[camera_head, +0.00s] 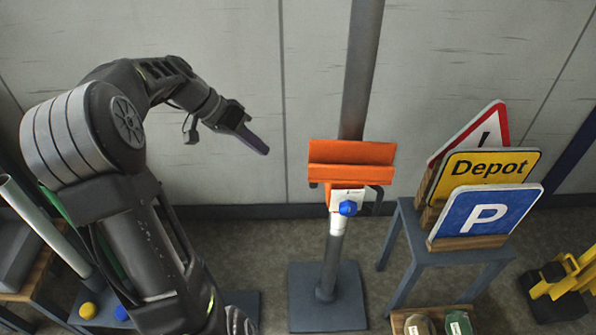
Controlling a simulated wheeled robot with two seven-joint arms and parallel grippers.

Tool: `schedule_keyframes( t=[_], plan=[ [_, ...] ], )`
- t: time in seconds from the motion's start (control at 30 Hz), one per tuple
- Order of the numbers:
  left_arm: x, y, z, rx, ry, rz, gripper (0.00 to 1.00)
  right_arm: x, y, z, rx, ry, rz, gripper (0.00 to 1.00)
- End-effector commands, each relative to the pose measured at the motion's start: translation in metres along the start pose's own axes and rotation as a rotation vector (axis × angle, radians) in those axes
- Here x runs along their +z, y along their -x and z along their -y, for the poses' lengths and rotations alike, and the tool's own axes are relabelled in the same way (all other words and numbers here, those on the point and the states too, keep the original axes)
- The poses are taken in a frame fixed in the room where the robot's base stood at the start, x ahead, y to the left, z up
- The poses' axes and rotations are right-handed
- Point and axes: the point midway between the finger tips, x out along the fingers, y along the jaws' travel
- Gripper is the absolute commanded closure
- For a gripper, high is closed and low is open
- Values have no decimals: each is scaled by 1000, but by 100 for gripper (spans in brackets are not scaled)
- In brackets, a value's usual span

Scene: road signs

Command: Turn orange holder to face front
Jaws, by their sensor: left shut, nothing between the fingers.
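The orange holder (350,153) is mounted on a grey upright post on a square base plate (327,299). Its long orange channel lies across the post, with a white bracket, a blue knob (348,208) and a dark handle below it. My left gripper (258,145) is up to the left of the holder, apart from it. Its fingers are together with nothing between them, pointing down to the right. My right gripper is not in view.
A grey stool (399,262) on the right carries a warning triangle (472,135), a yellow Depot sign (487,167) and a blue P sign (484,213). A yellow object (570,275) stands at far right. A pale wall is behind. Floor between post and stool is narrow.

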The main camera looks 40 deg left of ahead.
Motion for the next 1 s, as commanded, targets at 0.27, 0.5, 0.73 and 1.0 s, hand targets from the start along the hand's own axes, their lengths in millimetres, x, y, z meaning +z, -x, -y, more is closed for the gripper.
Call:
schedule_keyframes(
  t=[0.27,0.5,0.73,1.0],
  plan=[
    [0,-19,-1,2,2,2,100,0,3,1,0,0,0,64],
    [0,-62,-2,4,1,4,100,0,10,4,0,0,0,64],
    [-1,-102,-9,3,-1,2,100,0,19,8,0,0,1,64],
    [0,-116,-34,-1,2,1,100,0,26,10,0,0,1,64]
  ],
)
